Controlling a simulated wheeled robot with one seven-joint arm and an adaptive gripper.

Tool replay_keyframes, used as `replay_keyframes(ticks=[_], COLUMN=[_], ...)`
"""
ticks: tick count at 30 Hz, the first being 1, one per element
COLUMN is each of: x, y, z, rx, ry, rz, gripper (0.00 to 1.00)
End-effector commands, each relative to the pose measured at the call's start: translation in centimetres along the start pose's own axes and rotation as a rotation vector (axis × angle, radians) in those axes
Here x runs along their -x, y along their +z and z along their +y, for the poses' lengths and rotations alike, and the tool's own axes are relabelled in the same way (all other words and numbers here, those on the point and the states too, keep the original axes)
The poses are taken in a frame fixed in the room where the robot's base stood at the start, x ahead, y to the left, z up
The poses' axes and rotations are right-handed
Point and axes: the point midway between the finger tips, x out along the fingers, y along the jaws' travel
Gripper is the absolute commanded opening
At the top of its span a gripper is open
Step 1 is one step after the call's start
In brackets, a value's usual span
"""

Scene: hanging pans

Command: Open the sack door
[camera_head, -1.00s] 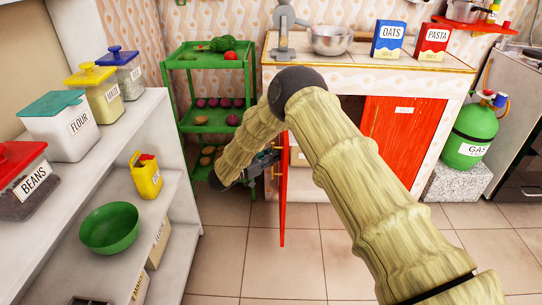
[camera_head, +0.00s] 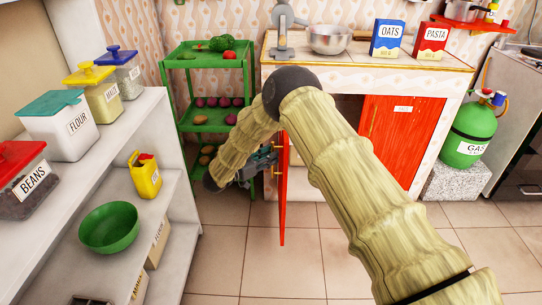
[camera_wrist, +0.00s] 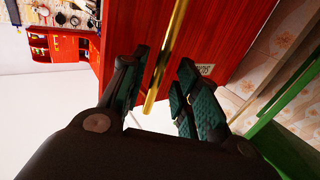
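The red sack door (camera_head: 283,205) at the left of the cabinet stands swung open, seen nearly edge-on in the head view. In the head view my gripper (camera_head: 270,158) is at the door's left side, partly hidden by my arm.
A second red door (camera_head: 400,135) on the cabinet's right is closed. A green rack (camera_head: 188,125) with vegetables stands close to the left of my gripper. A white shelf (camera_head: 150,130) with containers is at left. The tiled floor (camera_head: 325,260) in front is clear.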

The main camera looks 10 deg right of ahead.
Motion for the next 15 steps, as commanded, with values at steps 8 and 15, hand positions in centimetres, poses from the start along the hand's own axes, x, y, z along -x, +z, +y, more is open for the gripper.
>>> replay_keyframes(ticks=[8, 15], x=[5.0, 8.8], y=[0.1, 0.1], z=[0.0, 0.1], rx=[0.002, 0.002], ry=[-0.002, -0.001], rz=[-0.001, -0.002], gripper=[0.31, 0.31])
